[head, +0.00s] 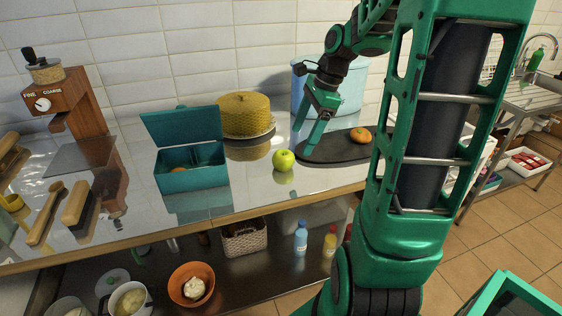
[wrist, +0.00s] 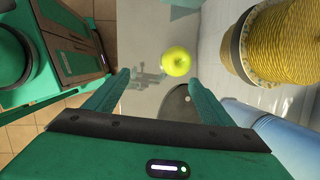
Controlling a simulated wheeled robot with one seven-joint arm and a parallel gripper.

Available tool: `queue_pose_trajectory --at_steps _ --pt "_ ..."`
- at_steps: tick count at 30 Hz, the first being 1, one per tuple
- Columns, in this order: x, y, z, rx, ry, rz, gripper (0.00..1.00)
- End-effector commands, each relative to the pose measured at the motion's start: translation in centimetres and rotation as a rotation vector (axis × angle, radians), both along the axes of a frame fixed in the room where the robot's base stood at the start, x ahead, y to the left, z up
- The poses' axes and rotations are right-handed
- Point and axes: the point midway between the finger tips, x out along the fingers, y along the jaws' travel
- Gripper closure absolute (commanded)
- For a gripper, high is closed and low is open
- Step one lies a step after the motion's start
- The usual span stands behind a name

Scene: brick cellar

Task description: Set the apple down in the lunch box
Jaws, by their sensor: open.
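The yellow-green apple (head: 284,160) stands on the shiny metal counter, just right of the lunch box. It also shows in the wrist view (wrist: 177,61), beyond the fingertips and between their lines. The teal lunch box (head: 193,178) has its lid raised at the back, and an orange fruit (head: 178,169) lies inside it. My gripper (head: 306,136) is open and empty, to the right of the apple and over the edge of the dark board. In the wrist view, the fingers (wrist: 160,80) are spread wide with nothing between them.
A dark oval board (head: 335,151) holds an orange fruit (head: 361,135). A yellow woven dome (head: 244,114) stands behind the apple, and a large blue container (head: 350,88) stands behind my gripper. A coffee grinder (head: 75,110) and brushes are at left. Bare counter lies in front of the apple.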

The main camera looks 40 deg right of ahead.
Motion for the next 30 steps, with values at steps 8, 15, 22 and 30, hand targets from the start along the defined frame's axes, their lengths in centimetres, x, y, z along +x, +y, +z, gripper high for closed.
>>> queue_pose_trajectory --at_steps 8,15,22,30 --pt "3.1 -1.4 -0.1 0.124 0.022 -0.238 0.24" --pt "4.0 -0.6 -2.6 0.139 0.029 -0.263 0.24" --pt "4.6 0.1 -5.0 0.136 0.028 -0.263 0.24" --pt "5.2 0.9 -7.2 0.136 0.028 -0.260 0.24"
